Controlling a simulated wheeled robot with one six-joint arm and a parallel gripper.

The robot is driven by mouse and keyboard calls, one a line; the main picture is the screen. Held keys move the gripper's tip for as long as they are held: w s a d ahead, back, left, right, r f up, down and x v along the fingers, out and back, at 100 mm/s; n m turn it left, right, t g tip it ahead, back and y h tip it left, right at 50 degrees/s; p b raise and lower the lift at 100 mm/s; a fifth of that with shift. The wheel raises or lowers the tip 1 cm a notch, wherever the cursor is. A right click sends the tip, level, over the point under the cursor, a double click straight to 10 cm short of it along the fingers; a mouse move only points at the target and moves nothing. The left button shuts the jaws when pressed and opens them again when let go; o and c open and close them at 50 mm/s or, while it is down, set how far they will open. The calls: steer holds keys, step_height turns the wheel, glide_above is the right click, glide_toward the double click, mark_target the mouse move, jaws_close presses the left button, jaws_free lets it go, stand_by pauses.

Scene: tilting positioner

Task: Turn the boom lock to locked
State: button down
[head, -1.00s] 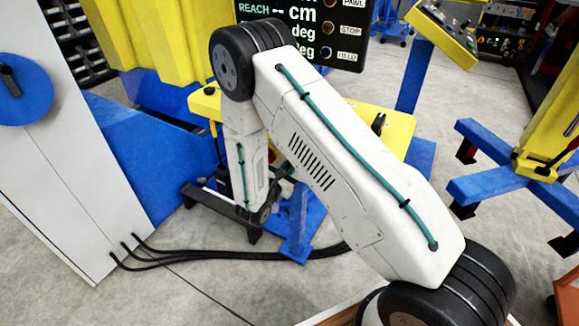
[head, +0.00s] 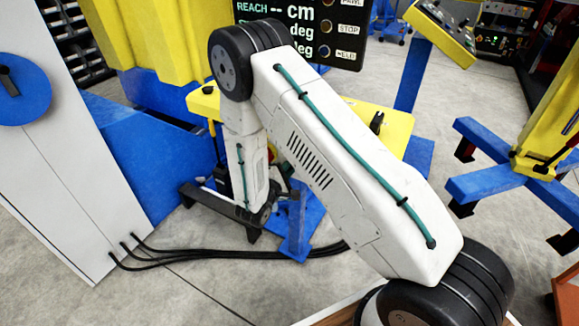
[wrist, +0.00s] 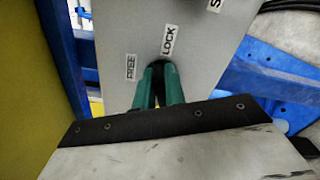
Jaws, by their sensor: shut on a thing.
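In the wrist view the two green fingers of my gripper (wrist: 158,86) are together over a grey panel (wrist: 120,30). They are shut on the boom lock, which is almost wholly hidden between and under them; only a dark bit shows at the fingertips. The panel has a FREE label (wrist: 130,68) to the left of the fingertips and a LOCK label (wrist: 168,40) just above them. I cannot tell exactly which way the boom lock points. In the head view my own arm hides the gripper's work area.
A yellow surface (wrist: 25,90) stands close at the left in the wrist view, with blue framework (wrist: 270,85) at the right. In the head view a display board (head: 300,30) stands behind my arm, a white cabinet (head: 60,150) at left, and black cables (head: 220,254) on the floor.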

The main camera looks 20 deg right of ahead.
steer(key=m, duration=0.4)
steer(key=shift+f+m, duration=0.15)
steer(key=shift+m, duration=0.15)
stand_by(0.5)
steer(key=c, duration=1.5)
jaws_free()
steer(key=shift+o, duration=0.2)
steer(key=v, duration=0.8)
